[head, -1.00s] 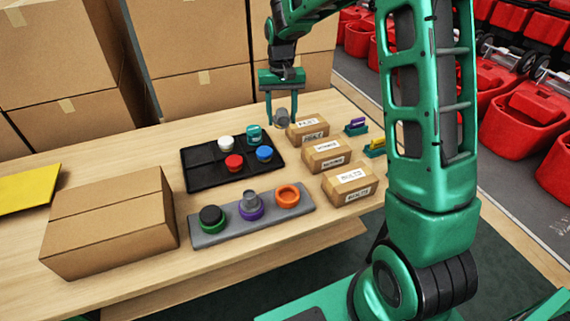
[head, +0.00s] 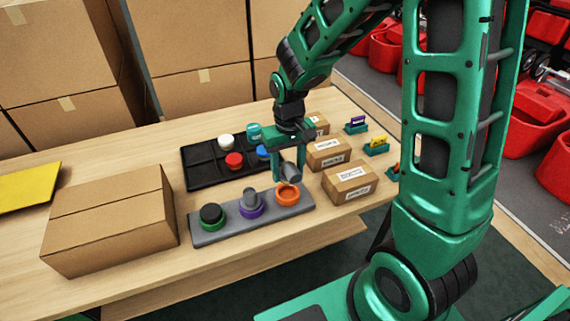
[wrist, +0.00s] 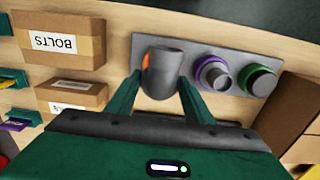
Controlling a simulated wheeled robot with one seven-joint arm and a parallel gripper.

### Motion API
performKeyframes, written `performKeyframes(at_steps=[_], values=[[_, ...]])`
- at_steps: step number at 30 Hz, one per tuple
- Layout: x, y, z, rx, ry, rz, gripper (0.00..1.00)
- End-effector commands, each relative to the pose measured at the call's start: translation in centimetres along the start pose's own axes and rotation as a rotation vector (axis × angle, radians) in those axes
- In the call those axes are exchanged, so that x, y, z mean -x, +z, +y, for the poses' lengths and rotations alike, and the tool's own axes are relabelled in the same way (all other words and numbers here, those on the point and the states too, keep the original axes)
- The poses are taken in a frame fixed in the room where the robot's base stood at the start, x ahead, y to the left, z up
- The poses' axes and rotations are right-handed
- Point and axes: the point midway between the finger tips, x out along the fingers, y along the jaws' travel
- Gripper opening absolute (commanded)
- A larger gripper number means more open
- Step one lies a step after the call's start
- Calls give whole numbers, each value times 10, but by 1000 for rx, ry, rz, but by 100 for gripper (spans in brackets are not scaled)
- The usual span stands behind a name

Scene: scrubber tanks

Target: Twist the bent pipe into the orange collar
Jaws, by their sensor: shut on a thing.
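My gripper (head: 288,178) is shut on a grey bent pipe (head: 291,172) and holds it just above the orange collar (head: 288,195). In the wrist view the bent pipe (wrist: 162,74) sits between the two green fingers and hides most of the orange collar (wrist: 145,61). The orange collar is at the right end of a grey base plate (head: 208,236). I cannot tell whether the pipe touches the collar.
The plate also bears a purple collar (head: 251,210) with a grey piece in it and a green collar (head: 212,226) with a black cap. A black tray (head: 197,180) holds several caps. Labelled boxes (head: 349,183) stand close on the right. A large carton (head: 110,220) stands left.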

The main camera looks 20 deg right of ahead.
Motion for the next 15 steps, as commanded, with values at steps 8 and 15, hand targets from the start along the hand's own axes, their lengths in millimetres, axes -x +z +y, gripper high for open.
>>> performKeyframes(at_steps=[8,15], values=[[-23,0,0,0,0,-2,23],[-34,0,-1,1,0,-1,23]])
